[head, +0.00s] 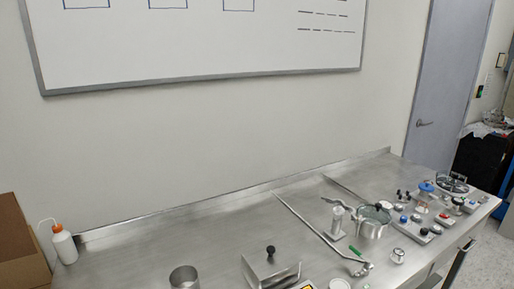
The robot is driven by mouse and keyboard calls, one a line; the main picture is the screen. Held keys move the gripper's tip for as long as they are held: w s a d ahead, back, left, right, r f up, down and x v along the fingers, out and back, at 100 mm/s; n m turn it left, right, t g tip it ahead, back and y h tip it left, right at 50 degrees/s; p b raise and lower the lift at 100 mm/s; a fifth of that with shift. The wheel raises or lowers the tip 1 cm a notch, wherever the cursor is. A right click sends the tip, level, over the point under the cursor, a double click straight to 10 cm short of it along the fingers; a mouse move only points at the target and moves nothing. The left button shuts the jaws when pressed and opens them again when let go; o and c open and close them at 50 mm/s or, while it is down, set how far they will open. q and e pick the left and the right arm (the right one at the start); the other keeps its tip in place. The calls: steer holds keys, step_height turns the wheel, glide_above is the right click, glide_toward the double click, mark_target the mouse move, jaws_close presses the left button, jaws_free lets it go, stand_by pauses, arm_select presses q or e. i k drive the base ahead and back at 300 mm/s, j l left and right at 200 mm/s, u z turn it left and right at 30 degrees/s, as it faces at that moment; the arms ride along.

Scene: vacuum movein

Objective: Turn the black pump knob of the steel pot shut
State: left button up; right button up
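A steel pot (371,228) with a glass-like lid (374,213) stands on the right half of the steel bench. A small dark knob (378,206) shows on top of it. Small fittings with black, blue and red knobs (404,218) stand close to its right. At this size I cannot tell which black knob is the pump knob or how it is turned. Neither of my grippers is in view.
The steel bench (220,240) is mostly clear at left and centre. A steel cup (184,277), a bent steel piece with a black ball knob (270,250), and a green-handled tool (355,251) lie near the front. A white bottle (64,246) and cardboard box (18,245) are at left.

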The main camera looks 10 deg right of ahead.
mark_target(424, 231)
steer(key=z, duration=1.25)
